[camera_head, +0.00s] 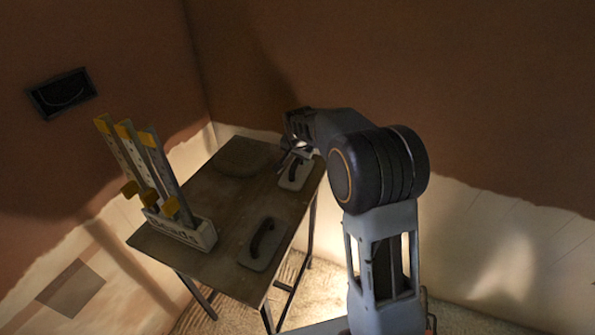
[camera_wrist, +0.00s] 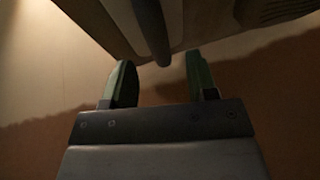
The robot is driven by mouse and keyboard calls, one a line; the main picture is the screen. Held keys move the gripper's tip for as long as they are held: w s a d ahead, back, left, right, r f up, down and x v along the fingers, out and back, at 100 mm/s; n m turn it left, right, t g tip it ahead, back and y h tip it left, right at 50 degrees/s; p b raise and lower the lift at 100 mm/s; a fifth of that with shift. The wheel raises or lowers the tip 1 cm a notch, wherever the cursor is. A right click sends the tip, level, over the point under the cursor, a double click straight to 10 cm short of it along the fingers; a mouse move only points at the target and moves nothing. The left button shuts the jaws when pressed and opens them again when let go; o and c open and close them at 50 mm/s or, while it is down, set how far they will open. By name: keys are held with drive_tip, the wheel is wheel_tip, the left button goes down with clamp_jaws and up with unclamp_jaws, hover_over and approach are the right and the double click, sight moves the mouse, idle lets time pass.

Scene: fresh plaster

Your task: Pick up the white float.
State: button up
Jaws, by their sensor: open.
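A pale float (camera_head: 301,181) with a dark handle (camera_head: 294,169) lies flat at the back right of the table. It looks like the white one. A second, greyer float (camera_head: 253,262) with a dark handle lies near the table's front edge. My gripper (camera_head: 293,157) is open above the pale float, close to its handle. In the wrist view my two green fingers (camera_wrist: 160,72) stand apart, and a dark handle (camera_wrist: 152,32) shows just beyond and between their tips. I cannot tell whether they touch it. My arm partly covers the pale float's far end.
The wooden table (camera_head: 215,205) carries a box of upright levels (camera_head: 205,238) at left and a flat round thing (camera_head: 240,157) at the back. Half-plastered walls stand behind. A dark-framed box (camera_head: 62,92) is on the left wall. Bare tabletop lies between the floats.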

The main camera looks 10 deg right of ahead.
sight(298, 159)
drive_tip(key=shift+x, duration=1.75)
drive_tip(key=shift+c, duration=0.2)
clamp_jaws()
